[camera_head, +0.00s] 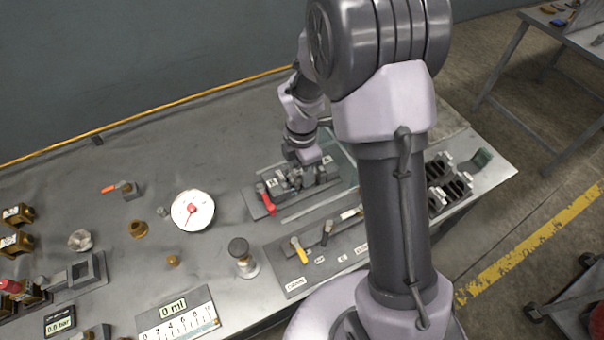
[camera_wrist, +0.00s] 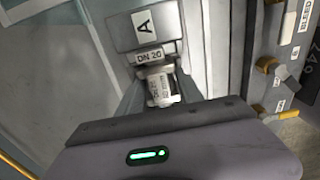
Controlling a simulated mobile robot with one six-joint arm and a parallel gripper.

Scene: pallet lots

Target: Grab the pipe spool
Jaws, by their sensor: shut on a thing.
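The pipe spool (camera_wrist: 160,86) is a short metallic cylinder with a small printed label, seen in the wrist view between my fingers. My gripper (camera_wrist: 161,92) is shut on it, one dark finger on each side. In the head view my gripper (camera_head: 307,160) is low over the grey fixture at the table's middle. The spool cannot be made out clearly there.
In front lies a labelled grey panel (camera_head: 290,285) with a yellow lever. A round white gauge (camera_head: 193,210) is further left. Black slotted blocks (camera_head: 447,185) stand at the right, near the table edge.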

